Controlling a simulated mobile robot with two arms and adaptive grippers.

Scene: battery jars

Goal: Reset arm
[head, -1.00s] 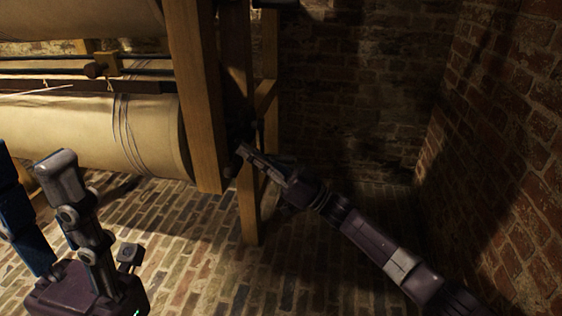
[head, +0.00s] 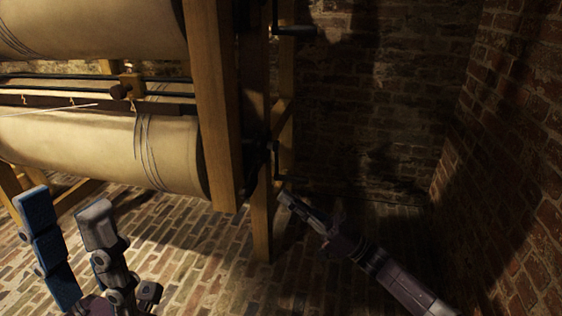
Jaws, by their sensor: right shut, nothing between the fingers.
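My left gripper (head: 67,207) is at the lower left, close to the camera and pointing up. Its blue-padded finger and grey finger stand apart, with nothing between them. My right arm comes in from the lower right. My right gripper (head: 287,199) is shut and empty, its tip just right of the frame's lower leg and below a small dark crank (head: 276,150). I cannot tell whether the tip touches the frame.
A wooden frame (head: 214,110) carries large beige rolls (head: 110,147) at the left. A dark crank handle (head: 295,31) sticks out at its upper right. Brick walls (head: 520,150) close off the back and right. The brick floor (head: 190,250) between the grippers is clear.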

